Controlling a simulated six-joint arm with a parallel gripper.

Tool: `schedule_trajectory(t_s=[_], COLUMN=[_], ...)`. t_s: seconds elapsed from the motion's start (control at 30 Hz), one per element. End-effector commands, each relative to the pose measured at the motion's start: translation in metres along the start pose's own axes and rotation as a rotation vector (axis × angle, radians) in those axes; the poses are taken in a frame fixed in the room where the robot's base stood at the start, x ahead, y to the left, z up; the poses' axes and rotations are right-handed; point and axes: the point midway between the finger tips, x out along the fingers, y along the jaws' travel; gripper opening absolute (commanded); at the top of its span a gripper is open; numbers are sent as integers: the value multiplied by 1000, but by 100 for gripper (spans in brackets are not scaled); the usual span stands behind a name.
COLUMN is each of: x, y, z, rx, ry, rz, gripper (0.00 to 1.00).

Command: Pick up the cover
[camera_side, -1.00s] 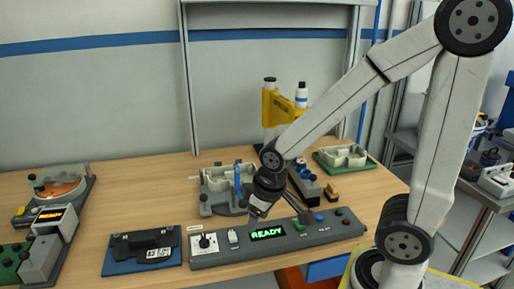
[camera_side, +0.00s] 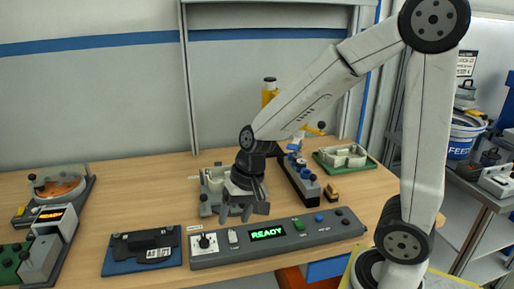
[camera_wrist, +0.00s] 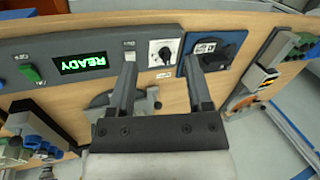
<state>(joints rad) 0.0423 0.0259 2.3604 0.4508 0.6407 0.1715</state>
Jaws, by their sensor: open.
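A black moulded part with a white label, which looks like the cover (camera_side: 140,241), lies on a blue plate (camera_side: 117,267) at the front left of the bench. It also shows in the wrist view (camera_wrist: 228,52), at the upper right. My gripper (camera_side: 243,211) is open and empty, pointing down above the bench behind the control panel, to the right of the cover and apart from it. In the wrist view, my gripper (camera_wrist: 160,62) has its fingers spread. One fingertip overlaps the blue plate's edge in the picture; nothing is between the fingers.
The grey control panel (camera_side: 210,262) with a green READY display is right of the blue plate. A grey fixture (camera_side: 206,208) is partly hidden behind my gripper. A green tray (camera_side: 322,164) holding a pale part is at the back right. Devices stand far left.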

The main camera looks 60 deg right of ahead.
Motion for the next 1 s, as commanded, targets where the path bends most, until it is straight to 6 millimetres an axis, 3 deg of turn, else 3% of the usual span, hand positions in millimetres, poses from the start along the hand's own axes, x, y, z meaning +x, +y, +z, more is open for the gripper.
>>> schedule_trajectory(t_s=[0.47,0.8,1.0], x=[23,32,34], y=[-69,-107,-118], z=[-55,-118,-158], rx=[760,1263,1505], ry=[-216,-402,-508], rz=[-322,-578,-722], gripper=[65,65,65])
